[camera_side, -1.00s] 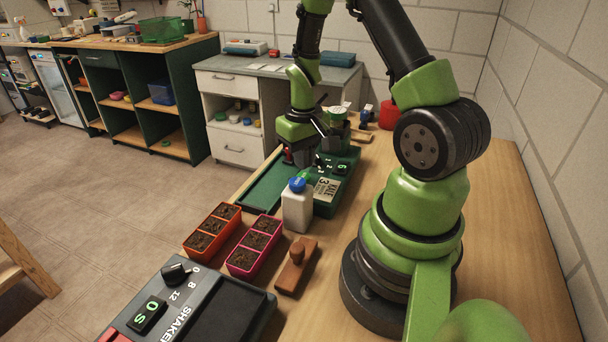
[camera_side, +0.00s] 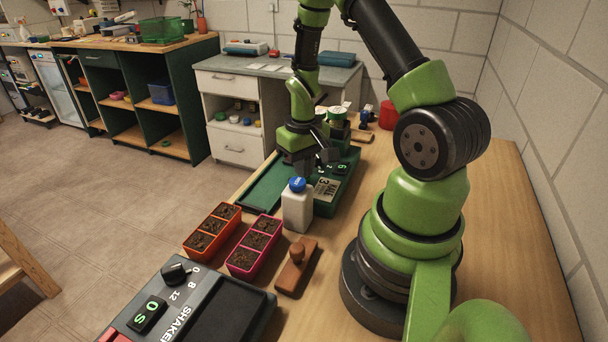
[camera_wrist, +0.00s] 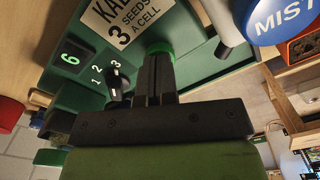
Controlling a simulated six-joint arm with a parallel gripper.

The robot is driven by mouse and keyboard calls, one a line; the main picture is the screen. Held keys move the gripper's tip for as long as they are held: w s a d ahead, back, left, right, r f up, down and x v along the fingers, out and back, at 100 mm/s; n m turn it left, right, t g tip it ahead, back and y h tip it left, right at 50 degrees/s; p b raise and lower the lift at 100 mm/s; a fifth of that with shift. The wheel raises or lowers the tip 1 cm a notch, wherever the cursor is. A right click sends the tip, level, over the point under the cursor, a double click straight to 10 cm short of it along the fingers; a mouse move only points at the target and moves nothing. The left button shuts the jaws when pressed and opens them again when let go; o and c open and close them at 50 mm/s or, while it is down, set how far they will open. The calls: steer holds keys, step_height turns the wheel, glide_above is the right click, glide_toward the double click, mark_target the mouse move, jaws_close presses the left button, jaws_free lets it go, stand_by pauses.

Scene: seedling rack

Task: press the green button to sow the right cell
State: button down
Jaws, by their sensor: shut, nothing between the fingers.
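The green seeder (camera_side: 325,197) stands on the bench behind the white bottle; its label reads KALE, 3 SEEDS A CELL. In the wrist view the seeder (camera_wrist: 190,48) shows a green 6 on its display (camera_wrist: 72,57) and a black dial (camera_wrist: 119,84) beside the numbers 1, 2 and 3. My gripper (camera_wrist: 158,66) is shut and empty. Its fingertips are over the green button (camera_wrist: 160,47), whose green rim shows just beyond them; I cannot tell whether they touch. In the side view my gripper (camera_side: 308,172) hides the button.
A white bottle with a blue MIST cap (camera_side: 297,185) stands close by my gripper. Orange (camera_side: 211,241) and pink (camera_side: 243,264) trays of soil cells sit nearer. A wooden stamp (camera_side: 296,268) and the shaker (camera_side: 225,285) are in front. A green tray bed (camera_side: 262,193) lies left of the seeder.

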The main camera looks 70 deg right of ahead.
steer(key=shift+f, duration=0.25)
steer(key=shift+r, duration=3.75)
steer(key=shift+w+a+r, duration=0.1)
steer(key=shift+r, duration=0.15)
steer(key=a+r+t, duration=0.4)
steer(key=a+r, duration=0.6)
steer(key=r, duration=0.2)
steer(key=s+a+r+n+t+y, duration=0.2)
steer(key=s+a+r+t, duration=0.1)
steer(key=s+a+r, duration=0.3)
steer(key=shift+s+a, duration=0.95)
steer(key=shift+s, duration=0.1)
